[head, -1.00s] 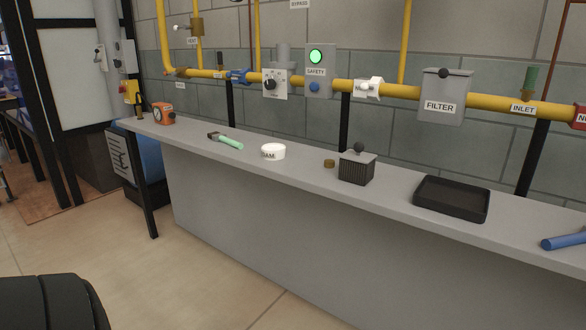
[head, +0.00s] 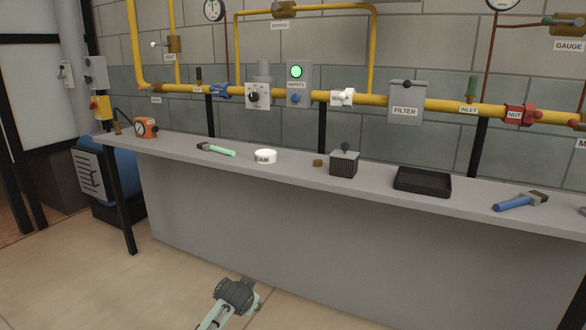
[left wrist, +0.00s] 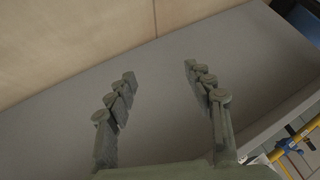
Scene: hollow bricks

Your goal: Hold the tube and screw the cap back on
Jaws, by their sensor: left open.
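I cannot pick out a separate tube with certainty; the yellow pipe (head: 440,104) runs along the wall above the bench. A small brown-brass round piece (head: 318,163) lies on the bench and may be the cap. In the left wrist view my left gripper (left wrist: 160,72) is open, with its two grey fingers spread and nothing between them. A part of one of my arms shows low in the head view, in front of the bench and well below the brass piece. My right gripper cannot be made out.
The long grey bench (head: 300,178) carries a green-handled brush (head: 217,149), a white roll (head: 265,157), a dark mesh block (head: 344,163), a black tray (head: 422,182), a blue-handled brush (head: 521,201) and an orange gauge (head: 146,128). Tiled floor (head: 105,285) lies open at front left.

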